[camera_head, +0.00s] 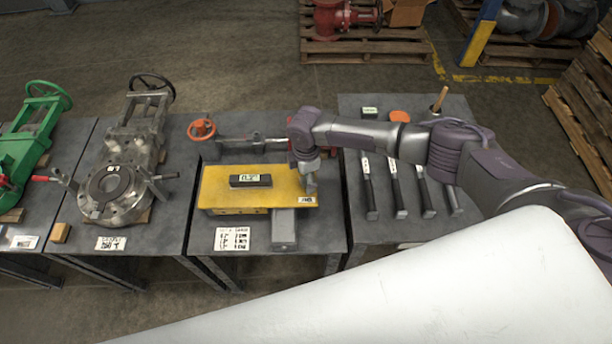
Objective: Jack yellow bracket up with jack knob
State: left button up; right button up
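The yellow bracket (222,186) lies as a flat plate on the middle table, and a small dark level (251,181) with a pale display rests on it. My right gripper (311,188) points down at the bracket's right end, with my arm reaching in from the right. Its fingers are too small to tell open from shut, or whether they touch anything. An orange handwheel (201,129) is at the table's back left. I cannot tell which part is the jack knob; it may be hidden by my gripper. A grey block (284,229) sits under the bracket's front right. My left gripper is out of view.
Several hammer-like tools (395,188) lie on the right table. A metal flanged valve (113,190) and a green valve (33,132) stand on tables to the left. A label sheet (232,239) lies in front of the bracket. Pallets are on the floor behind.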

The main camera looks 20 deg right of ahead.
jog(key=shift+f, duration=0.25)
jog(key=c, duration=1.1)
jog(key=shift+c, duration=0.2)
